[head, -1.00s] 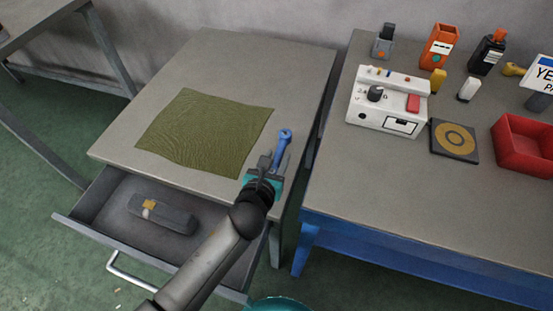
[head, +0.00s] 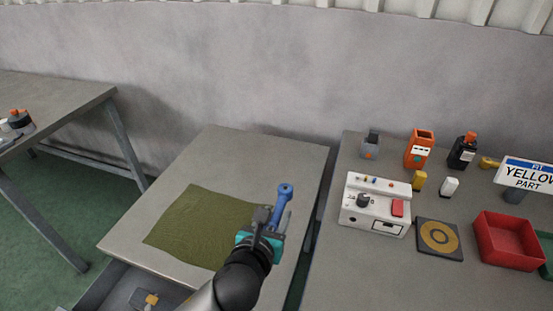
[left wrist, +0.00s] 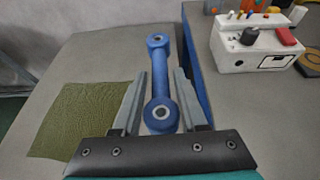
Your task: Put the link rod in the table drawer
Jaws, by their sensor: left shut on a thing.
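The link rod (head: 281,204) is blue with a ring at each end. My left gripper (head: 271,222) is shut on it and holds it over the right side of the drawer table (head: 265,150). In the left wrist view the link rod (left wrist: 158,75) points away from me, its near ring between the fingers of my left gripper (left wrist: 160,100). The table drawer (head: 100,291) is pulled open at the bottom left of the head view; only part of it shows. A dark block with an orange patch (head: 147,300) lies in it. My right gripper is not in view.
A green cloth (head: 200,228) lies on the drawer table. The bench at right holds a white control box (head: 375,205), a black pad with a yellow ring (head: 440,239), a red bin (head: 507,240), several bottles and a sign (head: 527,173). Another table (head: 60,100) stands at far left.

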